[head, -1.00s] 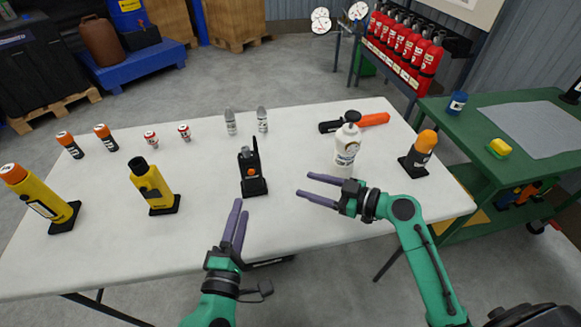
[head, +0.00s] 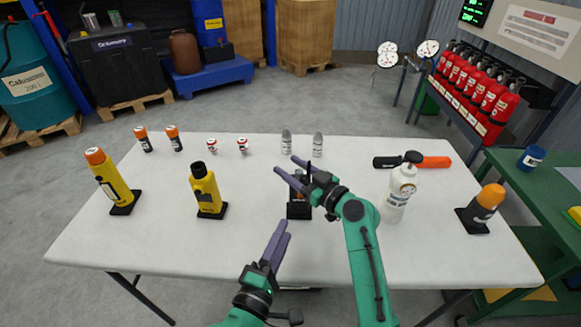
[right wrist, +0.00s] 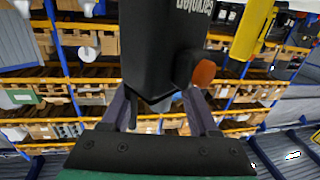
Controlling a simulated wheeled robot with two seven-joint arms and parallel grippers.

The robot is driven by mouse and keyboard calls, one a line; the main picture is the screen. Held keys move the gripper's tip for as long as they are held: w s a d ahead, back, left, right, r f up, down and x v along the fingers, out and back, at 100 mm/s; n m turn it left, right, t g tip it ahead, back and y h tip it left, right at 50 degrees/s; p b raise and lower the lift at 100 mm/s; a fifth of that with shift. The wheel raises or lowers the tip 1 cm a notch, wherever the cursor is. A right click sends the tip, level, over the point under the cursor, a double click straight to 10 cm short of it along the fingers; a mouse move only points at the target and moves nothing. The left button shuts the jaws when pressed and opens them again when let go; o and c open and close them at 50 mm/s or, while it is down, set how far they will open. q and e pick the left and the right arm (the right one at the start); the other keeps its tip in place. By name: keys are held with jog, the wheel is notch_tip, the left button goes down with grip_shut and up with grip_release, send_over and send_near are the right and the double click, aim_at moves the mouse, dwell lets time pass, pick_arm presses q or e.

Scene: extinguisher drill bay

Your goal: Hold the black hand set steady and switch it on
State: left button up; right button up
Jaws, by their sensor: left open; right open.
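The black hand set (head: 298,208) stands upright in a black base near the middle of the white table, its upper part partly hidden by my right gripper. My right gripper (head: 284,164) is open in front of it at its upper part. In the right wrist view the hand set's black body (right wrist: 160,40) fills the upper middle with lettering and an orange button (right wrist: 204,73) on its right side. The open fingers of the right gripper (right wrist: 160,96) point at its near end; contact cannot be told. My left gripper (head: 284,229) is open and empty, lower in the view, in front of the base.
Yellow torches (head: 206,190) stand to the left. A white bottle (head: 398,193) and an orange-topped black item (head: 484,208) stand to the right. Small grey (head: 318,146) and red-capped (head: 243,146) containers stand behind. The table's (head: 130,245) front left is clear.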

jog(key=shift+w+a, duration=0.2)
jog(key=shift+a, duration=0.05)
grip_shut()
jog(key=shift+d, duration=0.1)
dwell(1.1)
pick_arm(q)
grip_shut()
dwell(0.4)
dwell(1.2)
